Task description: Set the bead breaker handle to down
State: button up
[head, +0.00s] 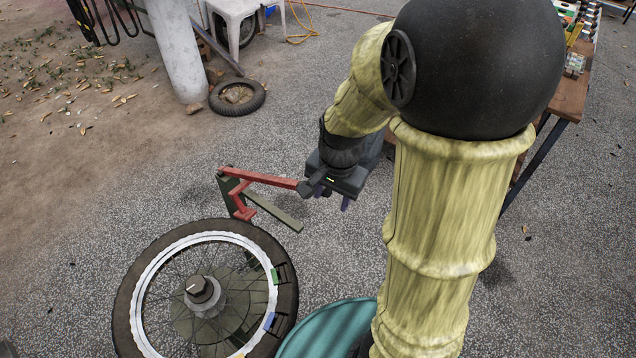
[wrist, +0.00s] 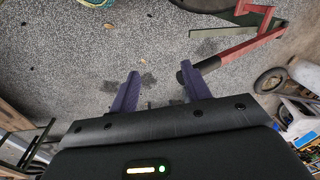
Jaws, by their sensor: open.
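The bead breaker handle (head: 262,179) is a red bar with a dark grip at its right end. It reaches right from a dark green post behind the wheel, and looks roughly level in the head view. My gripper (head: 335,196) is at the grip end, its purple fingers partly hidden under its dark body. In the wrist view my gripper (wrist: 159,78) is open with nothing between its fingers. The red handle (wrist: 235,52) comes in from the upper right there, and its dark end overlaps the right fingertip; I cannot tell whether they touch.
A spoked wheel with a tyre (head: 126,307) lies in front of the post. A teal round object (head: 325,330) is at the bottom. A wooden table (head: 570,98) stands at the right. A small tyre (head: 237,110) lies farther back. Gravel ground around the handle is clear.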

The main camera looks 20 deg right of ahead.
jog(key=w+d+r+m+g+p, duration=0.1)
jog(key=w+r+m+p, duration=0.3)
jog(key=m, duration=0.6)
jog(key=w+d+r+m+g+y+p, duration=0.1)
jog(key=w+r+m+p, duration=0.3)
jog(key=m, duration=0.6)
jog(key=shift+w+r+m+y, duration=0.15)
jog(key=shift+w+m+y, duration=0.2)
jog(key=shift+w, duration=0.9)
jog(key=f+p, duration=0.1)
jog(key=f, duration=0.4)
jog(key=s+a+f+p, duration=0.1)
jog(key=f, duration=0.5)
jog(key=a+f+p, duration=0.1)
jog(key=f, duration=0.5)
jog(key=shift+s+a+f, duration=0.1)
jog(key=shift+s+a, duration=0.15)
jog(key=shift+s, duration=0.05)
grip_shut()
